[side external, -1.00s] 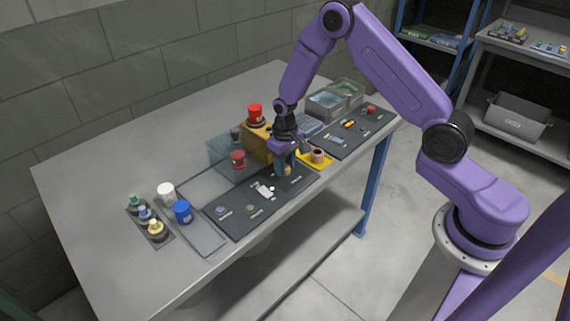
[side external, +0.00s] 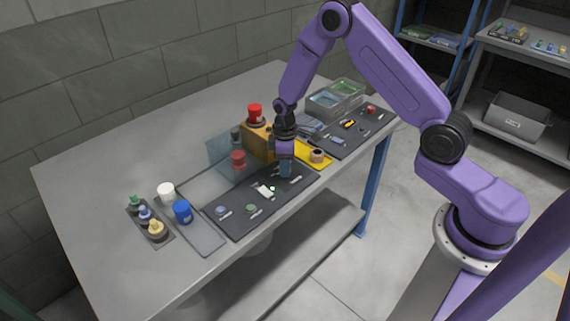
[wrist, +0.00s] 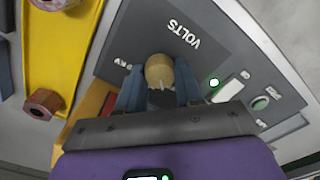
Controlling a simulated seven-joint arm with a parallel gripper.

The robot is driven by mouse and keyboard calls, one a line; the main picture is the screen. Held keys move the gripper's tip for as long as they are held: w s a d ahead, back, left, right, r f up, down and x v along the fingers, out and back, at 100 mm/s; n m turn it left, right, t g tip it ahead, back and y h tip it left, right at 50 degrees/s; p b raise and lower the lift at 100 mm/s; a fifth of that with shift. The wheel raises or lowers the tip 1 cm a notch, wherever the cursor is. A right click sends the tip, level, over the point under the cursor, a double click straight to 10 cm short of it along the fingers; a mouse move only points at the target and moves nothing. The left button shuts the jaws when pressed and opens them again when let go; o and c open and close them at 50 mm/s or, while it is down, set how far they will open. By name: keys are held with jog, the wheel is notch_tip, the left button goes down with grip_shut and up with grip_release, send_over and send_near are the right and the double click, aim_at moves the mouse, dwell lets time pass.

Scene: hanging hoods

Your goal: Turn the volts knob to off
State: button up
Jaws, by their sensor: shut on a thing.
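The volts knob (wrist: 160,73) is a tan round knob on a dark panel, next to the printed word VOLTS (wrist: 184,33) in the wrist view. A pale mark shows on its edge nearest my palm. My gripper (wrist: 160,87) has its blue fingers on either side of the knob and is shut on it. In the side view my gripper (side external: 285,168) points down onto the dark panel (side external: 240,222), and its fingers hide the knob. A second small label beside the knob is partly covered, and I cannot read it surely.
A lit green lamp (wrist: 213,83), a white switch (wrist: 227,92) and a green button (wrist: 260,103) sit beside the knob. A yellow plate (wrist: 60,50) with a brown hex piece (wrist: 42,102) lies on the other side. A yellow-orange box (side external: 257,143) stands close behind my gripper.

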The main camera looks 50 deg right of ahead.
jog(key=shift+n, duration=1.5)
jog(key=o, duration=1)
jog(key=shift+o, duration=0.2)
jog(key=shift+r, duration=0.15)
notch_tip(320, 180, up, 17)
jog(key=shift+r, duration=0.1)
